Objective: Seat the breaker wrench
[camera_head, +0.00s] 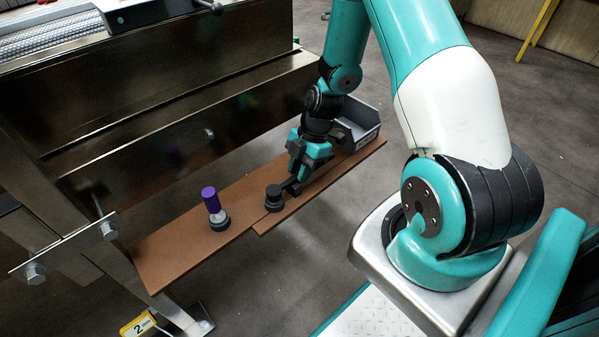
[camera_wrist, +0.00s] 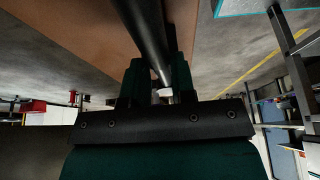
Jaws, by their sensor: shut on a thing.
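My gripper (camera_head: 294,180) is low over the brown shelf (camera_head: 178,255), with its fingers pointing down. In the wrist view my gripper (camera_wrist: 158,78) is shut on a dark round bar (camera_wrist: 146,28), which I take to be the breaker wrench. The bar runs from the top edge of that view down between the fingers. A black stepped cylinder (camera_head: 273,198) stands on the shelf just left of the fingers. Whether the bar joins or touches it is hard to tell. A purple-topped cylinder with a dark base (camera_head: 212,207) stands further left, tilted slightly. The bar's ends are hidden.
A grey open bin (camera_head: 362,126) sits at the shelf's right end, close behind my gripper. The steel conveyor frame (camera_head: 165,110) rises behind the shelf. A bracket with bolts (camera_head: 68,250) is at left.

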